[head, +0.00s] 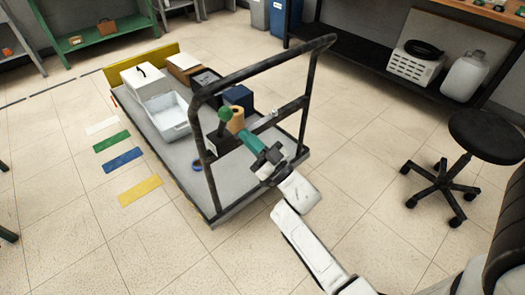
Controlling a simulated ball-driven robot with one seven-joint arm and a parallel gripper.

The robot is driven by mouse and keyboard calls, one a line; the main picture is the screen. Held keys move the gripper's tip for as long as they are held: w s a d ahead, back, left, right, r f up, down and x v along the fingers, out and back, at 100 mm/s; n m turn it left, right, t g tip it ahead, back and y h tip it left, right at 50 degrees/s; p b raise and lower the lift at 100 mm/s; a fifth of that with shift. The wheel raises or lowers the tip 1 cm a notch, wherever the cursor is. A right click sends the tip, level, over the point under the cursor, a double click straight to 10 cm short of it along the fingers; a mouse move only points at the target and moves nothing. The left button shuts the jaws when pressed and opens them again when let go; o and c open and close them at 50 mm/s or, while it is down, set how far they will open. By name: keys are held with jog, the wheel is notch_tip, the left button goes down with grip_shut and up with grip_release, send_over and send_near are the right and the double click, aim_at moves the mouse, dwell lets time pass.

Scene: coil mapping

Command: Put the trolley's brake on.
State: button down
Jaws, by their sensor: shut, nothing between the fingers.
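The trolley (232,205) has a flat grey deck and a tall black push handle (265,66) at its near end. Where the stem meets the trolley is hard to make out. My gripper (246,134), with teal fingers, is shut and empty. It reaches in at the handle frame from the lower right, and its tips appear right of and slightly below the knob, apart from it in the picture.
The deck carries a white tray (165,116), a white box (145,79), a blue box (238,97), a yellow-orange roll (236,121) and a blue ring (196,164). A black stool (488,132) stands at right. Coloured strips (140,190) mark the floor at left. The floor around is mostly clear.

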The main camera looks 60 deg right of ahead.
aim_at(230, 119)
jog(key=shift+x, duration=2.15)
jog(key=shift+r+p, duration=0.15)
jog(key=shift+p, duration=0.25)
